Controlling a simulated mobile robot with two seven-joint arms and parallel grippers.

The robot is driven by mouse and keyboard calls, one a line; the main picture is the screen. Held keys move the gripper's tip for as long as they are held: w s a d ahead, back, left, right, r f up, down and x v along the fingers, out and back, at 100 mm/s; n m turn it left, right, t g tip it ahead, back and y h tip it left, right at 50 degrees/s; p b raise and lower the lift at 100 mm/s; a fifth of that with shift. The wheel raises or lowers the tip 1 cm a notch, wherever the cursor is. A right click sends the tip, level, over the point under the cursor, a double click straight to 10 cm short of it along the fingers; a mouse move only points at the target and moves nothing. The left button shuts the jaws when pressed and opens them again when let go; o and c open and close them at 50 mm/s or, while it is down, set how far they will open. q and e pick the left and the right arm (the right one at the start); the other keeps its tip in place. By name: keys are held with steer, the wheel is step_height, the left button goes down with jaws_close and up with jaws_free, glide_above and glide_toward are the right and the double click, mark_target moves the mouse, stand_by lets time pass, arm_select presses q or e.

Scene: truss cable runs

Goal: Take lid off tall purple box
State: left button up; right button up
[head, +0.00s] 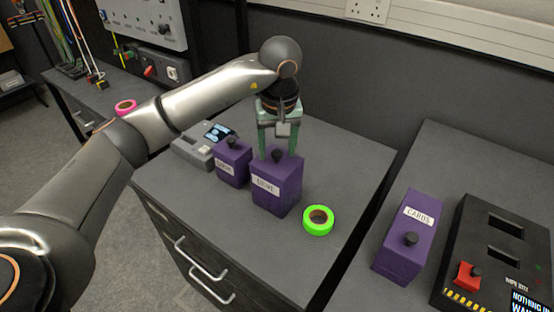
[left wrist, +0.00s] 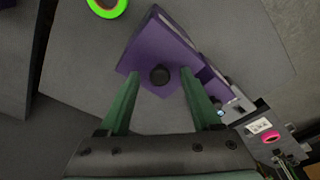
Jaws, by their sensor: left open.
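The tall purple box (head: 276,192) stands upright on the grey cabinet top, with a white label on its front. Its lid is on, with a round black knob (head: 277,155) on top. The box also shows in the left wrist view (left wrist: 160,48), with the knob (left wrist: 160,75) between the finger lines. My left gripper (head: 277,156) points down over the lid, its green fingers open on either side of the knob. In the left wrist view the gripper (left wrist: 156,74) has a clear gap on both sides of the knob. My right gripper is not in view.
A smaller purple box (head: 232,165) with a black knob stands just left. A green tape roll (head: 318,220) lies to the right. A grey device (head: 196,150) is behind left. A purple cards box (head: 407,240) and a black panel (head: 500,250) are on the right-hand surface.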

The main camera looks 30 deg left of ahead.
arm_select(q)
jaws_close()
stand_by(0.3)
stand_by(0.4)
